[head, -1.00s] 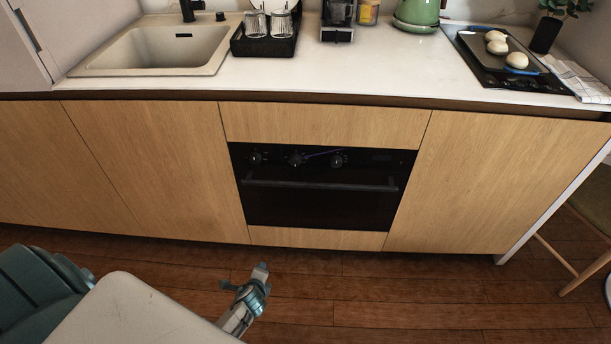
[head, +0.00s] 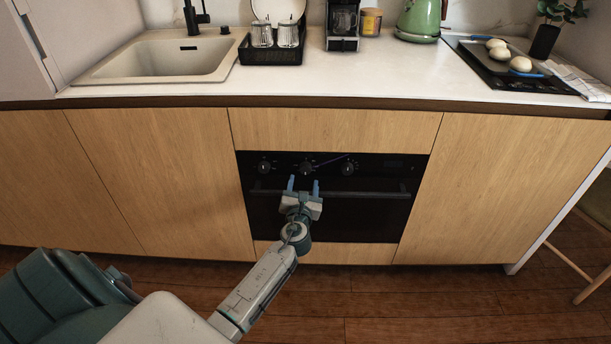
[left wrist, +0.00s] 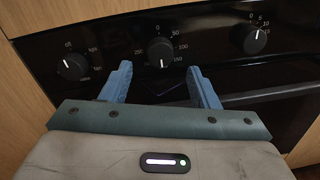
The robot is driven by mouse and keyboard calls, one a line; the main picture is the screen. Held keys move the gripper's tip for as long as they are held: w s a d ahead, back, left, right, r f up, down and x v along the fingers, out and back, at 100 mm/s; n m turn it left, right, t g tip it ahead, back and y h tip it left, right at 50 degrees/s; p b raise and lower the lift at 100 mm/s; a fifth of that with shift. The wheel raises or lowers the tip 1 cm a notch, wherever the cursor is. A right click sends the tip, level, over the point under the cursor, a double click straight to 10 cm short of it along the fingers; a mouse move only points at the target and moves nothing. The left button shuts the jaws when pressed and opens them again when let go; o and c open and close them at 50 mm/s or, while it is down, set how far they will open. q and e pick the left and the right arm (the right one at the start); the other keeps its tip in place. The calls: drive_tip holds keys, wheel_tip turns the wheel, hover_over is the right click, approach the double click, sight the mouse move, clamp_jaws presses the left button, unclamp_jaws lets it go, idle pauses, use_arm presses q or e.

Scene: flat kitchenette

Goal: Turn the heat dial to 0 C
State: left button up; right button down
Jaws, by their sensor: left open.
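The black oven (head: 330,215) is set into the wooden cabinet front, with three dark knobs along its top panel. The middle knob, the heat dial (head: 307,167), has white numbers around it, with 0 at the top, and also shows in the left wrist view (left wrist: 160,52). A small light mark shows near its lower edge. My left gripper (head: 303,184) is open and empty, just below and in front of the dial. In the left wrist view its blue fingers (left wrist: 158,82) point toward the panel, apart from the dial. My right gripper is out of view.
The oven handle (head: 375,194) runs across the door below the knobs, behind my left gripper. A left knob (left wrist: 72,66) and a right knob (left wrist: 250,38) flank the dial. The counter (head: 400,80) overhangs above. The floor in front is clear.

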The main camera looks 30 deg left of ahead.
sight(305, 171)
use_arm(q)
drive_tip(key=x, duration=0.4)
drive_tip(key=shift+w, duration=0.1)
drive_tip(key=shift+w+a, duration=0.3)
drive_tip(key=shift+w, duration=0.1)
drive_tip(key=c, duration=1)
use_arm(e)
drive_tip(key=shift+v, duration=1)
